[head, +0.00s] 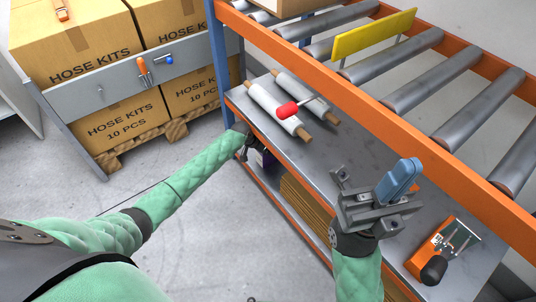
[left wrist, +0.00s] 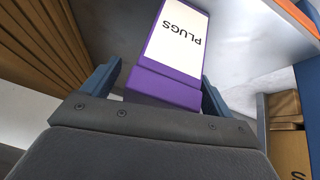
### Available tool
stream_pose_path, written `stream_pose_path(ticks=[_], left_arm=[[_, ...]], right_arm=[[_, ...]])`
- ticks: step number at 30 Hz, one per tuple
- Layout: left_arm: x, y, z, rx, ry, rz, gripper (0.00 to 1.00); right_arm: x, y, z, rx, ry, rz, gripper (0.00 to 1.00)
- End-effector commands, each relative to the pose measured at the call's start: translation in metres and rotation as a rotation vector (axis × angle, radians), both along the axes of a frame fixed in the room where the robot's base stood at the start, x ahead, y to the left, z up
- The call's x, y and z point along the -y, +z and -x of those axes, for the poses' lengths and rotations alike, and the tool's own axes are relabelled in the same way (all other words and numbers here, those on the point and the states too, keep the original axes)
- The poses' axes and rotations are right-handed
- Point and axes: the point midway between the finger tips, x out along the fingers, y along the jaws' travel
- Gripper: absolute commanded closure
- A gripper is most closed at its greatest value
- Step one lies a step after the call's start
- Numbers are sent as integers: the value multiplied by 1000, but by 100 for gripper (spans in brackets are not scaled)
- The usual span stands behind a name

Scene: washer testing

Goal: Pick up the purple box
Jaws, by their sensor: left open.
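The purple box (left wrist: 175,50) has a white label reading "PLUGS" and fills the middle of the left wrist view. My left gripper (left wrist: 162,85) is open, with one blue finger on each side of the box's near end. I cannot tell whether the fingers touch it. In the head view my left gripper (head: 246,146) reaches under the top of the workbench, and only a small dark purple part of the box (head: 268,158) shows there. My right gripper (head: 399,179) is above the bench top, its blue fingers close together with nothing seen between them.
The grey bench top (head: 335,160) holds two white rolls (head: 278,108), a red-ended tool (head: 288,110) and an orange tool (head: 435,250). Cardboard (head: 305,205) lies on the lower shelf beside the purple box. An orange-railed roller conveyor (head: 400,90) runs behind. Hose kit cartons (head: 115,125) stand at left.

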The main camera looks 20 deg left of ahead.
Motion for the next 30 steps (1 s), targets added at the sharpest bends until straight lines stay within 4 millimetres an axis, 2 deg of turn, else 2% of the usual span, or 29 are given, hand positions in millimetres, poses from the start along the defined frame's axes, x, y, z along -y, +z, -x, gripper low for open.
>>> stream_pose_path(ticks=[3,13,20,26,30], left_arm=[[0,1,0,0,0,0,14],[0,0,1,-1,0,-1,78],[0,2,0,0,0,0,78],[-1,12,1,0,0,0,78],[-21,9,22,-3,0,-1,78]], right_arm=[[0,1,0,0,0,1,100],[0,1,0,0,0,0,100],[0,2,0,0,-1,-2,100],[1,12,0,2,0,-9,100],[2,18,1,7,-12,-8,100]])
